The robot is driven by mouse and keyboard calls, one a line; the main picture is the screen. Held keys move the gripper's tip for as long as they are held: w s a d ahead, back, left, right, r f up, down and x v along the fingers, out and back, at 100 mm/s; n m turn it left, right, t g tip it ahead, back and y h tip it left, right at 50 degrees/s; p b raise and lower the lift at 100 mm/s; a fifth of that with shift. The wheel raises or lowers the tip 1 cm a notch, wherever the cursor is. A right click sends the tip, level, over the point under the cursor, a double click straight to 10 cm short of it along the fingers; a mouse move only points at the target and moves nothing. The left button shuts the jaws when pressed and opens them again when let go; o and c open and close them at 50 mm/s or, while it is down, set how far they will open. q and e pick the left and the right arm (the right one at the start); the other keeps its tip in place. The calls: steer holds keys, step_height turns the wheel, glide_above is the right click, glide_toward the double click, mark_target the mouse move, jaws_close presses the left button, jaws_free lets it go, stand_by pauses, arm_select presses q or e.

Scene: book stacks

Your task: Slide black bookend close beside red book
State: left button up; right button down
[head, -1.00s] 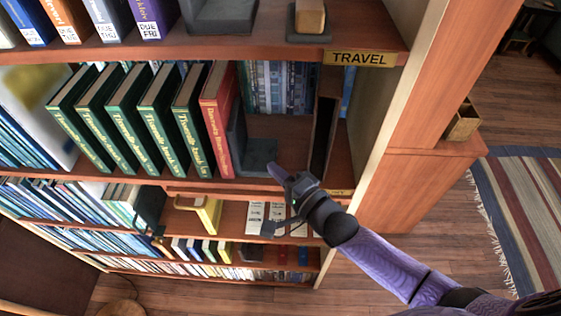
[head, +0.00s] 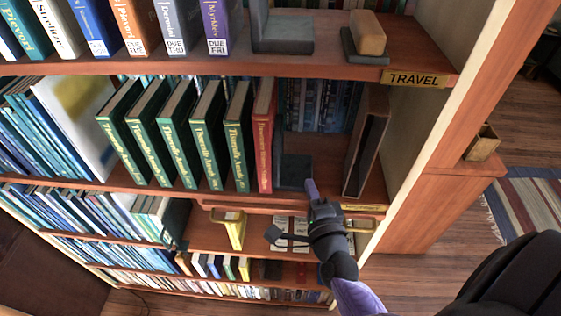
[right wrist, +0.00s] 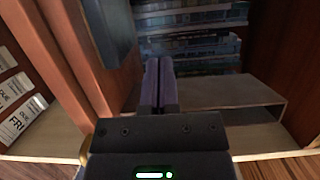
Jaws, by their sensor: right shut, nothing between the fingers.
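The red book (head: 264,135) stands upright at the right end of a row of green books on the middle shelf. The black bookend (head: 294,172) is just right of it, with its upright plate facing the book and its flat base on the shelf. I cannot tell whether plate and book touch. My right gripper (head: 310,187) is shut and empty, its fingertips at the right front edge of the bookend's base. The shut purple fingers also show in the right wrist view (right wrist: 161,84), with a dark slab, likely the bookend (right wrist: 110,32), to their left. My left gripper is out of view.
A dark-fronted wooden box (head: 365,150) stands right of the bookend, with bare shelf between them. The TRAVEL shelf (head: 340,75) runs above, holding another bookend (head: 285,35).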

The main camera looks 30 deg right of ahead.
glide_above(287, 177)
steer(key=s+d, duration=0.2)
steer(key=s, duration=0.1)
steer(key=shift+w+a, duration=0.65)
steer(key=shift+w, duration=0.35)
steer(key=shift+w+a, duration=0.3)
steer(key=shift+w, duration=0.15)
